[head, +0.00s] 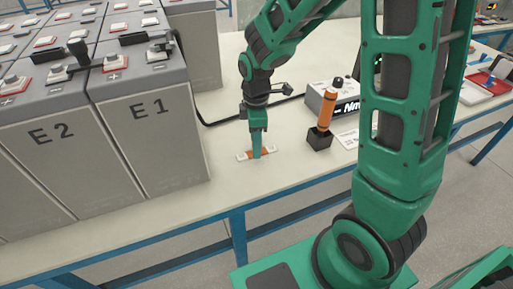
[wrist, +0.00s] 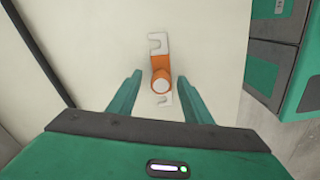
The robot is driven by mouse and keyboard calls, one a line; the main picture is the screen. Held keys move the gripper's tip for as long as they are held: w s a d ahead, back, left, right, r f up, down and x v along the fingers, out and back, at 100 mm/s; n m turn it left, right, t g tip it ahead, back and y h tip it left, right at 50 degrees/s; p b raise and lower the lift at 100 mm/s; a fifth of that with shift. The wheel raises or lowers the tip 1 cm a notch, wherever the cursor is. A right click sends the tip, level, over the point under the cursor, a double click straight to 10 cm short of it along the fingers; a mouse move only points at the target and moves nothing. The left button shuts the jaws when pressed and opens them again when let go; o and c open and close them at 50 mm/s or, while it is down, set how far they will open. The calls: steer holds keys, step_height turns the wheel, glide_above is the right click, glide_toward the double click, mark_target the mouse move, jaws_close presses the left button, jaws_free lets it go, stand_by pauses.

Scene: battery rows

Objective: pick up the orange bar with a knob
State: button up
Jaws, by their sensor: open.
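The orange bar with a knob (wrist: 160,68) lies flat on the pale table top. It has an orange middle with a round, pale-topped knob, and pale notched metal ends. In the head view the bar (head: 243,157) is partly hidden behind my gripper (head: 257,155). In the wrist view my gripper (wrist: 153,82) is open, with one green finger on each side of the bar's knob end. There are gaps between both fingers and the bar, and nothing is held. I cannot tell the exact height of the fingertips above the table.
Large grey battery blocks (head: 150,130), marked E1 and E2, stand to the left. An orange-handled tool (head: 327,110) stands upright in a dark holder on the right, near a grey box (head: 318,97). The table top (head: 215,190) around the bar is clear up to its blue-framed front edge.

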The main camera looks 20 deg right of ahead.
jaws_close()
